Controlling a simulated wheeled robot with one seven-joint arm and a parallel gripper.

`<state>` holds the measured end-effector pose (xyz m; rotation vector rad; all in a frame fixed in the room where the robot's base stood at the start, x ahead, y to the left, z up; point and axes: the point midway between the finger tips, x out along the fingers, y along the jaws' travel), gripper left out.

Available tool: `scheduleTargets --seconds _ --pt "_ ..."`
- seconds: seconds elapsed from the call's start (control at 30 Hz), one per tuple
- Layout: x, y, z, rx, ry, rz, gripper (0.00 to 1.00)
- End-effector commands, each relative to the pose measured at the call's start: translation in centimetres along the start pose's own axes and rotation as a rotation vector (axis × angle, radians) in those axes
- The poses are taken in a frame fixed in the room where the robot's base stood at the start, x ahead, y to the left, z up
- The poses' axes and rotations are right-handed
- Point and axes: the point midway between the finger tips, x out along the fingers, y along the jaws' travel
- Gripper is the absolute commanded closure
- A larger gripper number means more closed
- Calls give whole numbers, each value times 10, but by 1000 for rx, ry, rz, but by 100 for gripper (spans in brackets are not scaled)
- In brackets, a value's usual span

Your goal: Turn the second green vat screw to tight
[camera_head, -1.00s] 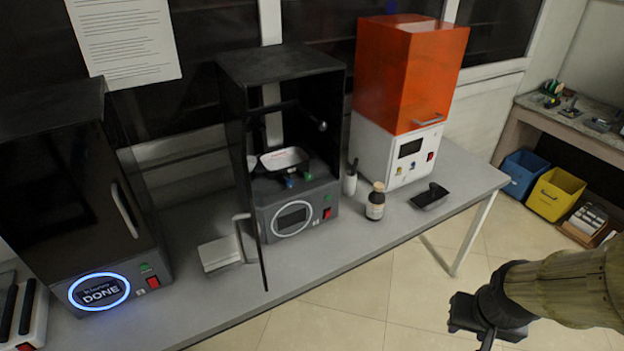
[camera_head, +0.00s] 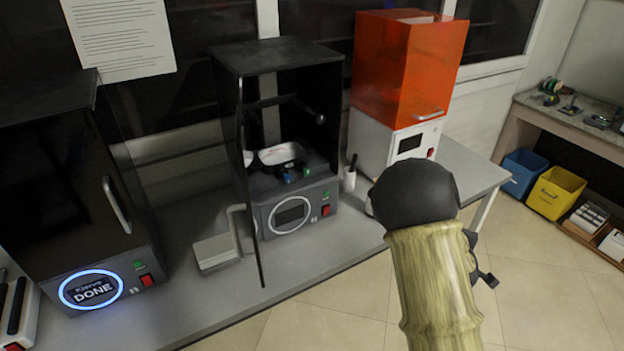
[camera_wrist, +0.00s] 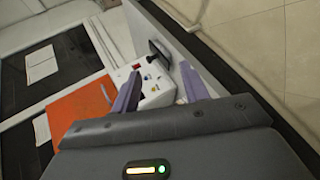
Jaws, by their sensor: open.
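In the head view the dark middle machine (camera_head: 300,190) stands with its front door swung open. A white vat (camera_head: 281,154) sits inside it. A green screw (camera_head: 306,171) and a blue screw (camera_head: 288,176) show at the vat's front edge. Only one green screw is clear there, and I cannot tell how tight it is. My gripper (camera_wrist: 158,74) is open and empty in the wrist view, its two purple fingers spread over the white machine's front. In the head view my arm mostly hides the gripper. It is right of the middle machine, apart from the screws.
The orange-covered machine (camera_head: 405,65) stands at the right, partly behind my arm. A closed dark machine (camera_head: 60,190) with a lit DONE display is at the left. The open door (camera_head: 250,190) juts toward the table's front edge. A white bottle (camera_head: 349,181) stands between the machines.

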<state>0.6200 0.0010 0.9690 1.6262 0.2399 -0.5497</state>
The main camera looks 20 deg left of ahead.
Motion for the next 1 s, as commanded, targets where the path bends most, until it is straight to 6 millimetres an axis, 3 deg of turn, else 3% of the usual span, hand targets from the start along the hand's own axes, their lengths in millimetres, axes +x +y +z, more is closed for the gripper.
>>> scheduleTargets --seconds 0.1,0.27,0.37,0.5,0.6,0.73,1.0 --pt "18 9 -38 -296 85 157 55" --pt "21 22 -109 -705 215 405 55" --pt "11 21 -164 -961 307 580 55" --pt "-19 4 -243 -1290 445 847 55" --pt "-42 -12 -284 -1449 523 1005 55" --pt "-59 -24 -308 -1545 573 1113 55" --pt "-62 -24 -310 -1553 578 1127 55"
